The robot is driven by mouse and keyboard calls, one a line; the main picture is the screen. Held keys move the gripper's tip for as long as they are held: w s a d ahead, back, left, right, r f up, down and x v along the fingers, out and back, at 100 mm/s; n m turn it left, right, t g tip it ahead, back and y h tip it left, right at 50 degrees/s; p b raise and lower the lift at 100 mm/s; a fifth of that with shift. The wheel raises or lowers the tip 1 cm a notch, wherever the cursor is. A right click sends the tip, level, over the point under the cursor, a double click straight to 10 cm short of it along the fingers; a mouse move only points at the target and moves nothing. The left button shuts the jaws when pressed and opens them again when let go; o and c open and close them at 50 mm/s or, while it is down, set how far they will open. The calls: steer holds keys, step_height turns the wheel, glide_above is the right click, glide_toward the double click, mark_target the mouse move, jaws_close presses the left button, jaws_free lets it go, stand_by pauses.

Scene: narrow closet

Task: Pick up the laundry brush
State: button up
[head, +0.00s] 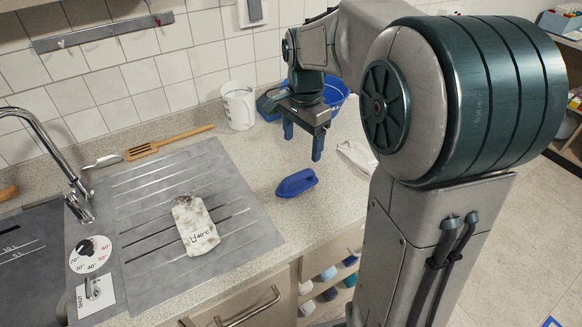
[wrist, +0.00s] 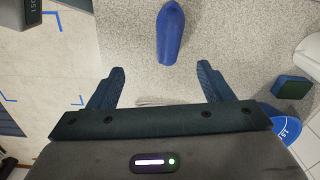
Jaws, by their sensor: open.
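The laundry brush (head: 297,183) is blue and boat-shaped, and it lies on the speckled counter near its front edge, right of the drainer. In the wrist view the brush (wrist: 170,32) lies at the top middle, pointing lengthwise up the picture, beyond the fingertips. My gripper (head: 303,142) is open and empty above the counter, fingers pointing down, apart from the brush. In the wrist view my gripper (wrist: 161,68) has its two fingers spread, with only counter showing between them.
A grey ribbed drainer (head: 140,255) with a stained white item (head: 195,226) lies left. A pale cloth (head: 356,157) lies right of the brush. A green-blue sponge (wrist: 291,87) shows in the wrist view.

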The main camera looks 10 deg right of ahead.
mark_target(297, 175)
steer(key=shift+m, duration=0.9)
steer(key=f, duration=0.3)
steer(key=w+f, duration=0.1)
steer(key=f, duration=0.2)
steer(key=w+f, duration=0.1)
steer(key=f, duration=0.2)
steer(key=shift+w, duration=0.25)
steer(key=shift+a+f+p, duration=0.15)
steer(key=shift+f+p, duration=0.25)
steer(key=shift+f, duration=1)
steer(key=shift+a+f+p, duration=0.1)
steer(key=shift+f+p, duration=0.3)
steer(key=shift+f, duration=0.95)
steer(key=shift+s, duration=0.1)
steer(key=shift+c, duration=0.3)
steer(key=c, duration=1.1)
steer(key=shift+o, duration=0.2)
steer(key=shift+r, duration=0.1)
